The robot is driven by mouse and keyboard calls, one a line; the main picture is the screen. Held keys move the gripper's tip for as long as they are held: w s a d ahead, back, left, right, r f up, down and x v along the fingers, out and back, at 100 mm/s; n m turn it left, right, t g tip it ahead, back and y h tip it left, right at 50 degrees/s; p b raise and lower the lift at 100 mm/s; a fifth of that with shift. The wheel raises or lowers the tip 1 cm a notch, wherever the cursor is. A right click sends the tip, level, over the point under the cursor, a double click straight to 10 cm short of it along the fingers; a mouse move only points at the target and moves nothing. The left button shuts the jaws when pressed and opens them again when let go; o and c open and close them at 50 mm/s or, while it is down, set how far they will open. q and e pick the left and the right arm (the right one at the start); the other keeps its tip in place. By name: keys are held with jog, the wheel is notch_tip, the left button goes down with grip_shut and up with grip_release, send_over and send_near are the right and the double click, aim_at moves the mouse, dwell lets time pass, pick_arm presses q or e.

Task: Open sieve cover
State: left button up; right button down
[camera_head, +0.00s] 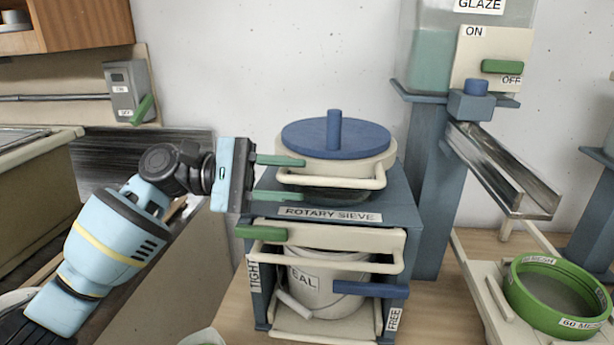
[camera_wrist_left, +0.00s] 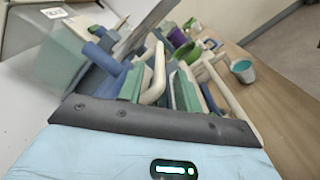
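The rotary sieve's round blue cover (camera_head: 355,139) lies flat on the cream sieve drum, with an upright blue peg (camera_head: 334,128) at its middle. A cream bar handle (camera_head: 345,183) runs across the drum's front. My left gripper (camera_head: 304,179) is open at the left end of this handle, one green finger above and one below. In the left wrist view, the cream handle (camera_wrist_left: 156,75) shows between the two fingers (camera_wrist_left: 155,88). I cannot tell whether they touch it. My right gripper is not in view.
The blue sieve stand (camera_head: 400,195) holds a white bucket (camera_head: 330,290) behind a cream front bar with a blue lever (camera_head: 370,289). A metal chute (camera_head: 505,170) and glaze tank (camera_head: 433,60) stand right. A green sieve ring (camera_head: 535,314) lies at lower right.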

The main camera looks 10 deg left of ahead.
aim_at(308, 183)
pick_arm(q)
jog(key=shift+d, duration=1.65)
jog(key=c, duration=0.7)
jog(key=shift+f, duration=0.15)
grip_shut()
